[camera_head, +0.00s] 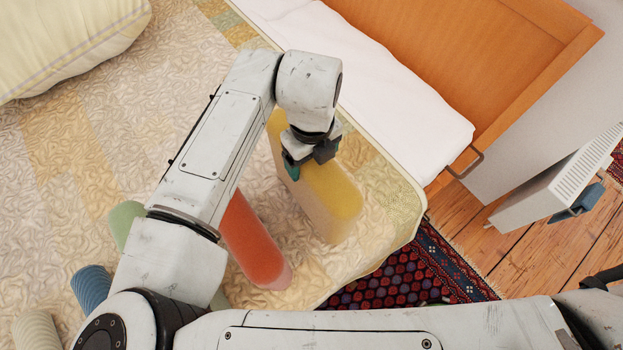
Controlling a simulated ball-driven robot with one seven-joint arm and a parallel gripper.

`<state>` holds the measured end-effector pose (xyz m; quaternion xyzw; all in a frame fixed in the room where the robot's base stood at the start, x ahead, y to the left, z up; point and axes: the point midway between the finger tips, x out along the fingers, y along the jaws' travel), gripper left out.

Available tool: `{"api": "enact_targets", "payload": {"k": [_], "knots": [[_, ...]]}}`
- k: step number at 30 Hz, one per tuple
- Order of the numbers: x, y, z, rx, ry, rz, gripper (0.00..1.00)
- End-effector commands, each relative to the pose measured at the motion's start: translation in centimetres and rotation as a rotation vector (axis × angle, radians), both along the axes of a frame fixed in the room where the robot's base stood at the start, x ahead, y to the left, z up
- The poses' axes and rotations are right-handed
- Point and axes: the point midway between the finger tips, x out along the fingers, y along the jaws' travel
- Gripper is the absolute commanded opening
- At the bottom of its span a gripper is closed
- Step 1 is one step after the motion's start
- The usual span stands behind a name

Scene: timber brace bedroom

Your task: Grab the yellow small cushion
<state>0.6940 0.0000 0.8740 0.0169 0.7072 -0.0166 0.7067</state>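The small yellow cushion (334,196) is a long, rounded block on the patterned bed cover, right of the picture's middle. Its far end runs up behind my arm. My gripper (309,160) is over the cushion's upper part, with one teal-tipped finger near its left edge and a dark finger in front of its yellow face. The fingers look somewhat apart. I cannot tell whether they touch or hold the cushion, as the wrist hides part of it.
A red-orange cushion (252,243) lies just left of the yellow one. Green (123,222) and blue (91,287) cushions are at lower left. A large pale pillow (62,42) is at upper left. The wooden bed frame (480,75), a radiator (560,178) and a rug (400,275) are to the right.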

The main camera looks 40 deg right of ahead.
Motion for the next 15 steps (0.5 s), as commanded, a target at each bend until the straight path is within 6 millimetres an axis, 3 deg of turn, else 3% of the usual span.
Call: {"api": "enact_targets", "payload": {"k": [2, 15], "knots": [[0.0, 0.0, 0.02, 0.0, 0.0, 0.0, 0.73], [0.01, -0.01, 0.04, 0.0, 0.0, 0.0, 0.31]]}}
